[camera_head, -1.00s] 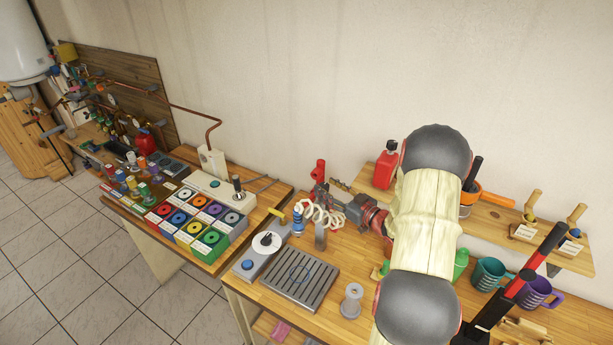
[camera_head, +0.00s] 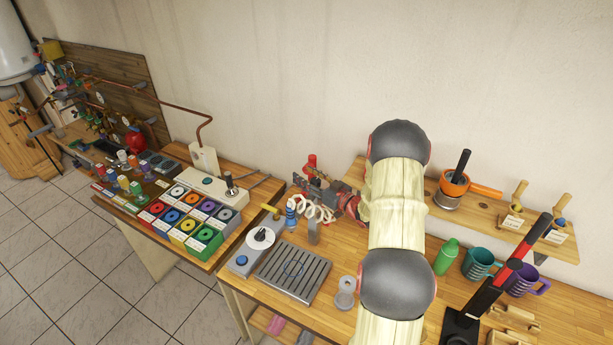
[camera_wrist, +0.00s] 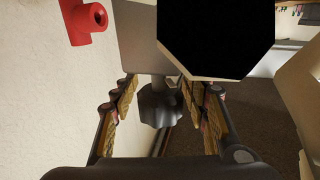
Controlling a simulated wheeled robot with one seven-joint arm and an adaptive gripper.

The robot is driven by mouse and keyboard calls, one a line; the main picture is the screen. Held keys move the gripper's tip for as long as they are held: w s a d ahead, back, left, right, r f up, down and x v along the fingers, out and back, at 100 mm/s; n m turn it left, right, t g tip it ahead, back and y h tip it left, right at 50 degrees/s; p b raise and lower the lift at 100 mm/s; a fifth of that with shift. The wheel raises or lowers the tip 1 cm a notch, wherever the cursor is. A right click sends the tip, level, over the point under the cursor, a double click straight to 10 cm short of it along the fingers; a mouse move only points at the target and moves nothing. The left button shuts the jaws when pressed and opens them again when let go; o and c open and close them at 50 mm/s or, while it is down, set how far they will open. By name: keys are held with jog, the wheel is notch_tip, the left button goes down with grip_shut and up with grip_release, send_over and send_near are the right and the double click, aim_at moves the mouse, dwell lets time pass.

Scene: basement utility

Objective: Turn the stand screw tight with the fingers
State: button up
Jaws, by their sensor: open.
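The stand screw (camera_wrist: 160,106) is a dark, ribbed knob on a short stem in the middle of the wrist view. It sits between the two fingers of my gripper (camera_wrist: 159,92), which are spread with a gap on either side of the knob. Behind it are a grey plate (camera_wrist: 140,45) and a large black block (camera_wrist: 215,35). In the head view my gripper (camera_head: 312,187) is at the back of the bench by the white coil (camera_head: 313,211). The screw cannot be made out there.
A red pipe-like piece (camera_wrist: 88,22) is by the wall at the wrist view's upper left. On the bench are a slotted grey plate (camera_head: 294,273), a dial box (camera_head: 258,243), a green bottle (camera_head: 446,257) and mugs (camera_head: 480,263). A shelf (camera_head: 470,208) lies right of my arm.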

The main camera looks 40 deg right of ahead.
jog(key=shift+c, duration=0.2)
jog(key=c, duration=1.1)
grip_shut()
